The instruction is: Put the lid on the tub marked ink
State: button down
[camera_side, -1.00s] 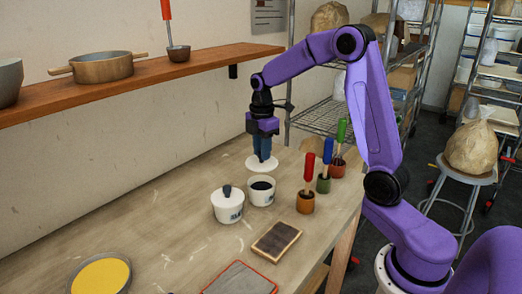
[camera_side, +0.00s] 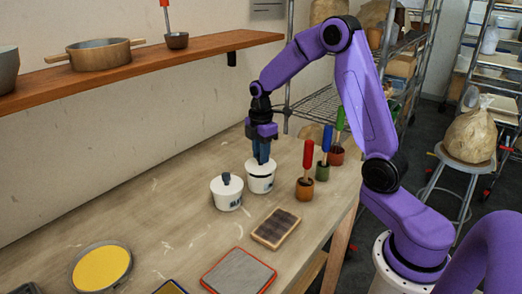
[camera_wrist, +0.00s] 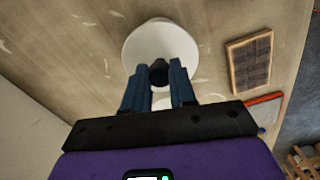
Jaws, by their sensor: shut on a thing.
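My gripper (camera_side: 262,158) is shut on the dark knob (camera_wrist: 158,72) of a round white lid (camera_wrist: 160,42). In the side view the lid (camera_side: 254,168) lies level at the mouth of the right-hand white tub (camera_side: 261,184), covering its opening. I cannot tell whether it is fully seated or just above the rim. The fingers (camera_wrist: 160,85) point down at the lid in the wrist view. A second white tub (camera_side: 228,197) stands close by on the left, with a dark-knobbed lid on it. The dark marks on both tubs are too small to read.
Pots with red (camera_side: 307,165), blue (camera_side: 326,152) and green-handled tools stand right of the tubs. A dark wood-framed pad (camera_side: 276,229), a red-edged grey pad (camera_side: 238,272) and a yellow dish (camera_side: 101,268) lie nearer. A wooden shelf (camera_side: 200,53) runs along the wall. The bench left of the tubs is clear.

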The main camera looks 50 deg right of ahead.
jog(key=shift+f, duration=0.75)
dwell(0.6)
jog(key=c, duration=0.8)
grip_release()
jog(key=shift+c, duration=0.2)
notch_tip(320, 180, up, 17)
jog(key=s+a+f+m, duration=0.1)
jog(key=s+a+f, duration=0.3)
jog(key=s+a, duration=0.9)
jog(key=s+a+f, duration=0.1)
jog(key=s+f, duration=0.1)
jog(key=s, duration=0.7)
jog(key=s+f+m, duration=0.1)
jog(key=s+f, duration=0.2)
jog(key=s, duration=0.6)
jog(key=shift+a+f+m, duration=0.25)
jog(key=shift+a+m, duration=0.05)
jog(key=shift+a, duration=0.1)
